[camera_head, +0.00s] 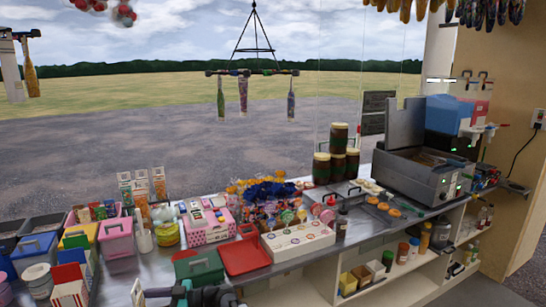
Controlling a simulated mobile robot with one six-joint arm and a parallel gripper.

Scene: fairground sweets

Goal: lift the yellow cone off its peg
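Green (221,100), purple (243,95) and blue (291,104) cones hang from a suspended rack (255,72) at the centre. A dark shape with teal and purple parts (205,296) at the bottom edge seems to be my gripper, partly cut off. It is far below and right of the yellow cone. Its finger opening cannot be read.
A grey machine (425,170) stands at right. Open air lies between counter and hanging rack.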

